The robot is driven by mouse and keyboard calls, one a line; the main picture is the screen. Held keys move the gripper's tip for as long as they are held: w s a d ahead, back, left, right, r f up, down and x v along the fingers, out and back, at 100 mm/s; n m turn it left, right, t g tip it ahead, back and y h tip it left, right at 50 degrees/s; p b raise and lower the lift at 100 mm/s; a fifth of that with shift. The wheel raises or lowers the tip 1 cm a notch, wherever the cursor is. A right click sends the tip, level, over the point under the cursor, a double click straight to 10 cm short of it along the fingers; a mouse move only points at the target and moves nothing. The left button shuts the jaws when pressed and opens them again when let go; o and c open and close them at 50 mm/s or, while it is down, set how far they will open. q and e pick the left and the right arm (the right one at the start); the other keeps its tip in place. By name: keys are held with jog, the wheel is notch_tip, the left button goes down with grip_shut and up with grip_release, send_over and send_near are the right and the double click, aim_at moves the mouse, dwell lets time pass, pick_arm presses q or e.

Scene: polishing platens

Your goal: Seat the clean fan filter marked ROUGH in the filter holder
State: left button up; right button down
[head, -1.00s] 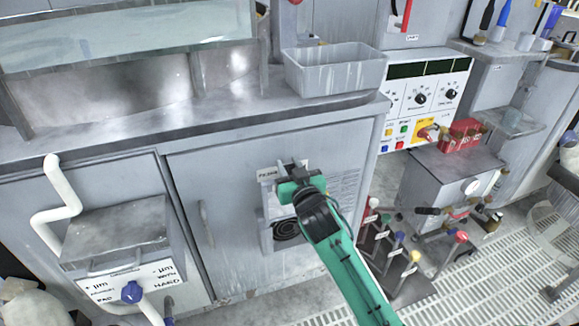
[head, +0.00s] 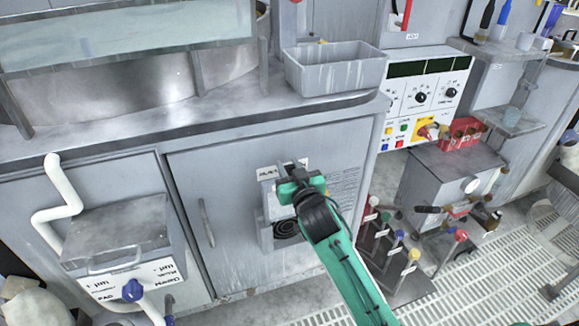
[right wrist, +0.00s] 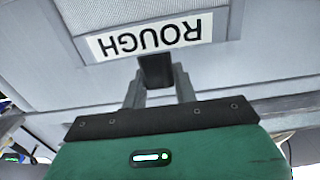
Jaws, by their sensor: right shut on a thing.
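My right gripper (head: 302,182) is in front of the cabinet door, at the filter holder (head: 265,238). It is shut on a dark tab (right wrist: 155,70) in the right wrist view. Just beyond the tab is a white label reading ROUGH (right wrist: 147,36), upside down there, on a grey part with fine mesh (right wrist: 122,15), which looks like the fan filter. Round dark fan rings (head: 287,229) show low in the holder. My gripper and arm hide much of the filter and holder, so I cannot tell how far the filter sits in. My left gripper is not in view.
A grey tray (head: 335,72) stands on the counter above. A control panel (head: 425,95) is to the right. A rack with coloured knobs (head: 398,262) stands close beside my right arm. A lidded grey box (head: 118,225) is at the left; the cabinet door handle (head: 207,222) sticks out.

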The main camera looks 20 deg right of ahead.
jog(key=b, duration=0.7)
send_over(290, 216)
jog(key=shift+w+d+f, duration=0.1)
jog(key=shift+w+f, duration=0.1)
jog(key=shift+f, duration=3.05)
jog(key=shift+w+f, duration=0.2)
jog(key=shift+f, duration=3)
jog(key=c, duration=1)
grip_release()
jog(key=s+p, duration=0.1)
jog(key=s, duration=0.6)
jog(key=s+p, duration=0.1)
jog(key=s, duration=0.5)
jog(key=shift+s+d, duration=0.2)
jog(key=shift+s, duration=0.2)
